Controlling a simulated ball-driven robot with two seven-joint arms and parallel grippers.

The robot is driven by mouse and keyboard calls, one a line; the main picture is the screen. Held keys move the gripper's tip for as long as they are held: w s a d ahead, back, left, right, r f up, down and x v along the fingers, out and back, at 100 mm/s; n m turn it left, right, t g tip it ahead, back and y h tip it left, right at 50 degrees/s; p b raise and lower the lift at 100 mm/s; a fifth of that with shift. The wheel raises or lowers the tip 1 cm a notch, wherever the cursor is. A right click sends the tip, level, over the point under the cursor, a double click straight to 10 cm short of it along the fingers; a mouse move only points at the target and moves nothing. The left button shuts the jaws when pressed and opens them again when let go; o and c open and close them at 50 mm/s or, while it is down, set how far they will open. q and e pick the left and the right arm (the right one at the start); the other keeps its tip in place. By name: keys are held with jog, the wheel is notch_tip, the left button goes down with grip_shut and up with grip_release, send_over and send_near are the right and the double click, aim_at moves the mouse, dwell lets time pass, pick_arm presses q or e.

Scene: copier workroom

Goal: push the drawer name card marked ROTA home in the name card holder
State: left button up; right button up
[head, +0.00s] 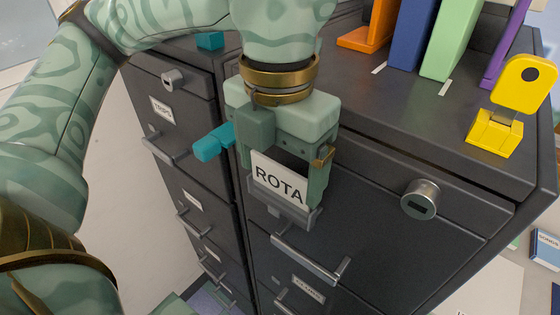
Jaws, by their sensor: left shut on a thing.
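The white name card marked ROTA (275,178) is upright and slightly tilted in the picture, at the front of the nearer dark cabinet. My left gripper (283,181) reaches down from above and is shut on the card, with fingers at its left and right sides. The grey name card holder (286,210) is on the drawer front right below the card. The card's lower edge meets the holder's frame; I cannot tell how deep it sits. My right gripper is not in view.
A drawer handle (310,260) sits below the holder, and a round lock (420,199) sticks out to the right. A teal piece (212,143) juts out left of the gripper. On the cabinet top stand a yellow stapler-like object (512,100) and several coloured binders (455,38).

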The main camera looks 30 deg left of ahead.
aim_at(279, 167)
pick_arm(q)
jog(key=shift+f+b, duration=0.4)
jog(key=shift+f, duration=0.1)
jog(key=o, duration=0.8)
jog(key=shift+r, duration=0.1)
jog(key=shift+o, duration=0.2)
jog(key=shift+r, duration=0.1)
notch_tip(279, 167, up, 16)
jog(key=p, duration=0.4)
jog(key=shift+r, duration=0.1)
